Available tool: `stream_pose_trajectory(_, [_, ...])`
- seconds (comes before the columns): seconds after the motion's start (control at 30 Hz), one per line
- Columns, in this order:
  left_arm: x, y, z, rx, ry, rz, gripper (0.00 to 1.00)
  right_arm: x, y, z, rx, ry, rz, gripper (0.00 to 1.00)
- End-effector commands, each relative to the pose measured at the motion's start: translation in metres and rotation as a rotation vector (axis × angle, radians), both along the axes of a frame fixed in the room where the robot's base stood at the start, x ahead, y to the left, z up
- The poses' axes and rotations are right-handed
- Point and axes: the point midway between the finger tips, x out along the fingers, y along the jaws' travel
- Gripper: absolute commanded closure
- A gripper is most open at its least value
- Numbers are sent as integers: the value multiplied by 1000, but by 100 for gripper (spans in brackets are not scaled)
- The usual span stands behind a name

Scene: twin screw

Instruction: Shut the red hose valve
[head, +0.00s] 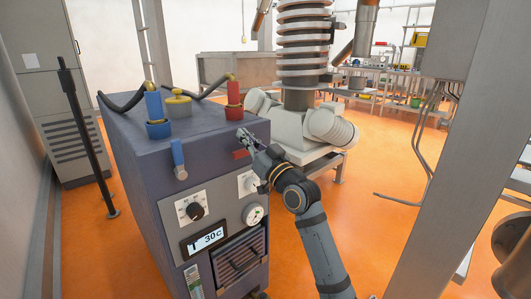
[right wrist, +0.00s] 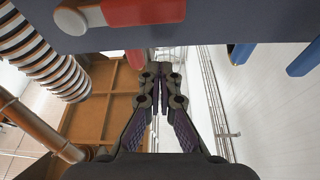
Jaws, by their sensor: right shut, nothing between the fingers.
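The red valve handle (head: 241,154) is on the upper front of the dark blue chiller box (head: 140,190), partly hidden by my right gripper. In the right wrist view the red handle (right wrist: 145,12) lies sideways along the box, with its grey pivot end (right wrist: 75,20) at the left. My right gripper (head: 243,134) is shut and empty just in front of the box's upper edge, close to the handle. In the right wrist view its closed fingertips (right wrist: 160,68) appear below the handle; I cannot tell whether they touch it. My left gripper is not in view.
A blue valve handle (head: 178,153) stands upright left of the red one. Blue (head: 154,105) and red (head: 234,98) hose connectors stand on the box top. A knob (head: 195,211) and gauge (head: 254,214) sit below. A grey post (head: 425,180) rises at the right.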

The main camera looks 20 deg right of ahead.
Motion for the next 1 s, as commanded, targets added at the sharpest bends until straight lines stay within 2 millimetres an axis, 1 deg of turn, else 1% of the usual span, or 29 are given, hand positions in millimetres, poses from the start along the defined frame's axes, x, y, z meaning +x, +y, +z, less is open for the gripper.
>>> stream_pose_trajectory(0.03, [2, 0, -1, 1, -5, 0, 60, -15, -6, -11, -12, 7, -3, 100])
stream_pose_trajectory(0.1, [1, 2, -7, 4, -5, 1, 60, -34, -12, -18, -15, 8, -3, 100])
stream_pose_trajectory(0.17, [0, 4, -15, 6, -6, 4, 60, -49, -17, -22, -17, 8, -3, 100])
stream_pose_trajectory(0.2, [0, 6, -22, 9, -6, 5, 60, -57, -20, -25, -17, 8, -3, 100])
stream_pose_trajectory(0.27, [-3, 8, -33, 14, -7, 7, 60, -67, -22, -27, -12, 7, 0, 100])
stream_pose_trajectory(0.4, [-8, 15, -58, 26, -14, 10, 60, -76, -28, -31, -6, 6, -7, 100])
stream_pose_trajectory(0.53, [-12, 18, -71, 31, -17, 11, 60, -83, -29, -33, -5, 4, -2, 100])
stream_pose_trajectory(0.7, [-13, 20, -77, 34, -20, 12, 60, -85, -29, -35, -4, 3, 2, 100])
stream_pose_trajectory(0.9, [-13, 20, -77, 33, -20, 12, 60, -85, -29, -36, -3, 4, 0, 100])
stream_pose_trajectory(0.97, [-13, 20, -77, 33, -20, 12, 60, -82, -32, -44, -5, 25, -9, 100])
stream_pose_trajectory(1.0, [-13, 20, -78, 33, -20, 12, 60, -78, -35, -56, -9, 52, -23, 100])
